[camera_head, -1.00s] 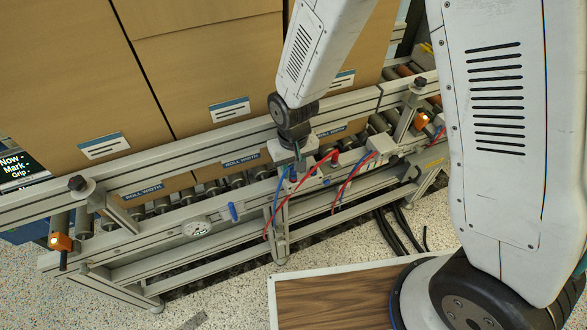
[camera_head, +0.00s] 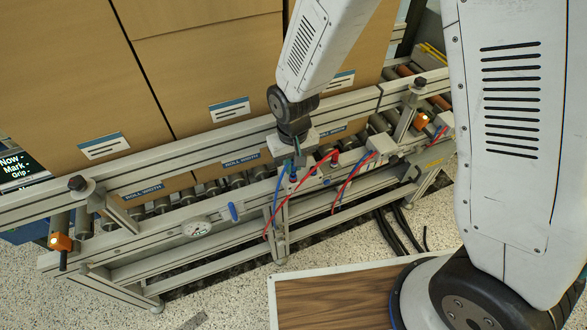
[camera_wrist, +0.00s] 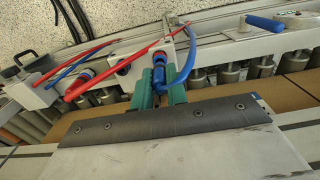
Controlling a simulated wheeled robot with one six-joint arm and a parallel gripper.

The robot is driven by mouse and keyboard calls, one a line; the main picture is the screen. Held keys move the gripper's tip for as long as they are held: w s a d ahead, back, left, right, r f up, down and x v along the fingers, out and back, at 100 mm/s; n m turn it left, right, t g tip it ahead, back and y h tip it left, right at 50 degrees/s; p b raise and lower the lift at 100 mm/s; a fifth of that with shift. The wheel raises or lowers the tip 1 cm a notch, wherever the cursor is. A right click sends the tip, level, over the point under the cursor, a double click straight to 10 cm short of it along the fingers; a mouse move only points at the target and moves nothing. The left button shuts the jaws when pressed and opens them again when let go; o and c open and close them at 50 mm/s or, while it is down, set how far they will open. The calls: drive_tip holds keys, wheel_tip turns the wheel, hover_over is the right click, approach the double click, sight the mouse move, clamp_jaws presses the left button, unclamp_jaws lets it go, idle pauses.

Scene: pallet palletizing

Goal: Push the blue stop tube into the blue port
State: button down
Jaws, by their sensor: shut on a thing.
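My gripper (camera_wrist: 159,92) has green fingers shut on the blue stop tube (camera_wrist: 187,72), which loops up and to the right in the wrist view. The tube's held part stands at a light grey valve block on the conveyor rail, at the blue port (camera_wrist: 158,62). The fingers hide part of the join, so I cannot tell how deep the tube sits. In the head view my gripper (camera_head: 298,158) is over the same block, and the blue tube (camera_head: 277,190) hangs down beside it.
A red tube (camera_wrist: 150,48) ends in a neighbouring port just left of my gripper. Another grey block (camera_head: 381,144) with red and blue tubes stands further right in the head view. Large cartons (camera_head: 225,70) stand behind the rail.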

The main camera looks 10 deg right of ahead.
drive_tip(key=shift+r, duration=1.6)
drive_tip(key=d, duration=0.2)
drive_tip(key=w+d, duration=0.1)
drive_tip(key=d+f, duration=0.1)
drive_tip(key=d, duration=0.1)
drive_tip(key=shift+w+d, duration=0.35)
drive_tip(key=shift+f, duration=0.65)
drive_tip(key=shift+f, duration=1.3)
drive_tip(key=c, duration=1.3)
unclamp_jaws()
